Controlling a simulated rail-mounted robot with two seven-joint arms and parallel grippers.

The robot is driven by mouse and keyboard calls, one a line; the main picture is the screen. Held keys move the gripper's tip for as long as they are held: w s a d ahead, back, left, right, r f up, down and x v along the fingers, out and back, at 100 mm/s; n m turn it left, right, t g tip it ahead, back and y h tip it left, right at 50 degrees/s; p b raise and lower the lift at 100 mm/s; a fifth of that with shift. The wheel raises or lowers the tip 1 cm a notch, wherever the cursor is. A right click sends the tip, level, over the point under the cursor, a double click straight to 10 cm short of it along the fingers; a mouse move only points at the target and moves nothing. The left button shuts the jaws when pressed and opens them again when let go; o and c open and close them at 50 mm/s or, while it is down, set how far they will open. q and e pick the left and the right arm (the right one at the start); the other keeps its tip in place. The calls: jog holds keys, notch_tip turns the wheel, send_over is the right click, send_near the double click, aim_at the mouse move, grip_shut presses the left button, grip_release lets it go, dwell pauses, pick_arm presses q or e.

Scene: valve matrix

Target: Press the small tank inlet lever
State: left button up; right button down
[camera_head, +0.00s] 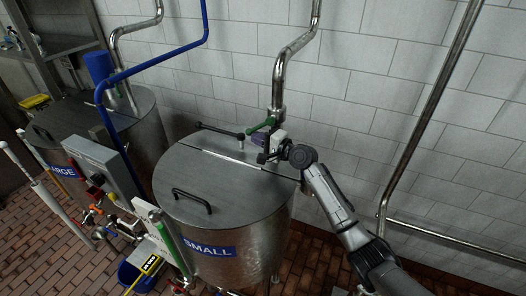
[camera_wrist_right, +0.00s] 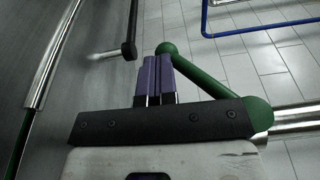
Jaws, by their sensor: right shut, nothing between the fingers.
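The small tank (camera_head: 240,215) is a steel cylinder with a blue SMALL label and a flat lid. A green lever (camera_head: 262,126) sits on the steel pipe above the lid's back edge. My right gripper (camera_head: 259,141) is at this lever, just below it in the head view. In the right wrist view the purple fingers (camera_wrist_right: 156,62) are shut and empty, their tips close to the ball end of the green lever (camera_wrist_right: 212,76). Whether they touch it I cannot tell. The lever slants from the ball to a round hub by the pipe. My left gripper is not in view.
A black bar handle (camera_head: 220,131) stands over the lid left of the lever; it also shows in the right wrist view (camera_wrist_right: 129,38). The large tank (camera_head: 135,120) and a blue pipe (camera_head: 150,65) are to the left. Another steel pipe (camera_head: 430,105) runs along the wall at right.

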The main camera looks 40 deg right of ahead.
jog(key=t+b, duration=0.1)
jog(key=w+r+b, duration=0.1)
jog(key=b, duration=0.1)
jog(key=shift+w+a+r+t+y, duration=0.15)
jog(key=shift+w+a+t+y, duration=0.15)
jog(key=shift+a+t, duration=0.1)
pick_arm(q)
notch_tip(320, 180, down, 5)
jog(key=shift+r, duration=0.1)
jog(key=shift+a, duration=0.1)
